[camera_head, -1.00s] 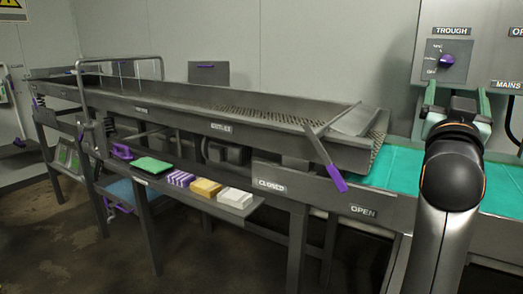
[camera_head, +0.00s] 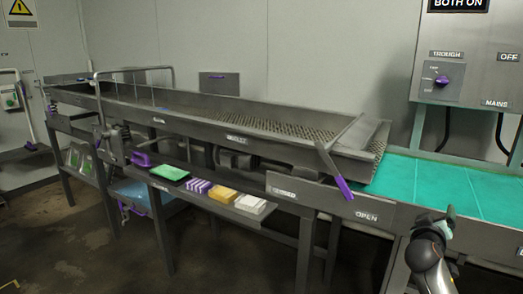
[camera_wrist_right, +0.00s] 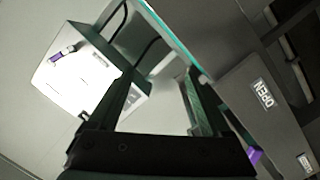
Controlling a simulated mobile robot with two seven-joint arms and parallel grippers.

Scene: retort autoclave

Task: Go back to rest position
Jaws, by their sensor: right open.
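My right gripper (camera_head: 447,217) is at the lower right of the head view, in front of the conveyor's side rail and below the teal belt. In the right wrist view its two fingers (camera_wrist_right: 160,95) stand apart with nothing between them. The purple trough knob (camera_head: 442,81) on the grey control panel (camera_head: 480,60) is well above and behind the gripper, and it also shows in the wrist view (camera_wrist_right: 62,54). My left gripper is not in view.
The teal belt (camera_head: 430,185) lies behind the gripper. A purple-ended lever (camera_head: 343,187) hangs by the metal trough (camera_head: 215,125). A shelf below holds a green pad (camera_head: 170,173), a yellow block (camera_head: 222,195) and a white block (camera_head: 250,204). The floor (camera_head: 110,250) at front left looks clear.

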